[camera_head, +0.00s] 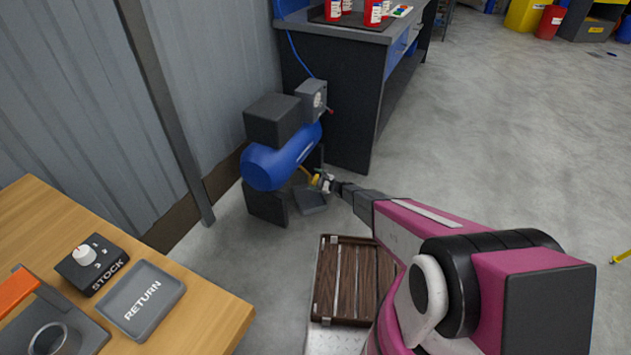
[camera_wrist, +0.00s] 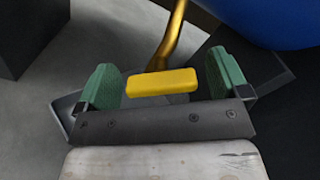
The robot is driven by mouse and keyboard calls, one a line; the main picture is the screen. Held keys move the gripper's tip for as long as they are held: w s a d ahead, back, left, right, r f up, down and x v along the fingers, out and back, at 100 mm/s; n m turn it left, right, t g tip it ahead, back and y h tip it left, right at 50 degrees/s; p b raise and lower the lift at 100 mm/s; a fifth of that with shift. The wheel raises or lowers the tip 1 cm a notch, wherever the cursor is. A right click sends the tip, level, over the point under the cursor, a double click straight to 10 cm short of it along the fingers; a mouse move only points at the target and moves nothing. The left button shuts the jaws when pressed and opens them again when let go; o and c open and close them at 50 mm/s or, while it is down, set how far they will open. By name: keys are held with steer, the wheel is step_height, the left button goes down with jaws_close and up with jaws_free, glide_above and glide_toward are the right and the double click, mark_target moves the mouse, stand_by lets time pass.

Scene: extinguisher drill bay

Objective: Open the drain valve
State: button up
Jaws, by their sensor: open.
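The drain valve's yellow handle (camera_wrist: 161,83) lies between my gripper's two green finger pads in the wrist view. A brass pipe (camera_wrist: 172,38) rises behind the handle toward the blue compressor tank (camera_wrist: 290,15). In the head view my gripper (camera_head: 323,182) is at the low front of the blue tank (camera_head: 283,158), and the yellow valve (camera_head: 314,178) shows small beside it. Whether the pads touch the handle I cannot tell.
A grey tray (camera_head: 310,198) sits on the floor under the valve. A dark workbench (camera_head: 335,100) stands behind the compressor. A wooden slatted crate (camera_head: 345,280) is below my arm. A wooden table (camera_head: 215,305) is at the left. Open floor lies to the right.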

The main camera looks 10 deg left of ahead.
steer(key=c, duration=0.9)
steer(key=shift+c, duration=0.2)
steer(key=n, duration=0.4)
steer(key=o, duration=0.9)
steer(key=shift+o, duration=0.2)
steer(key=shift+s+d, duration=0.1)
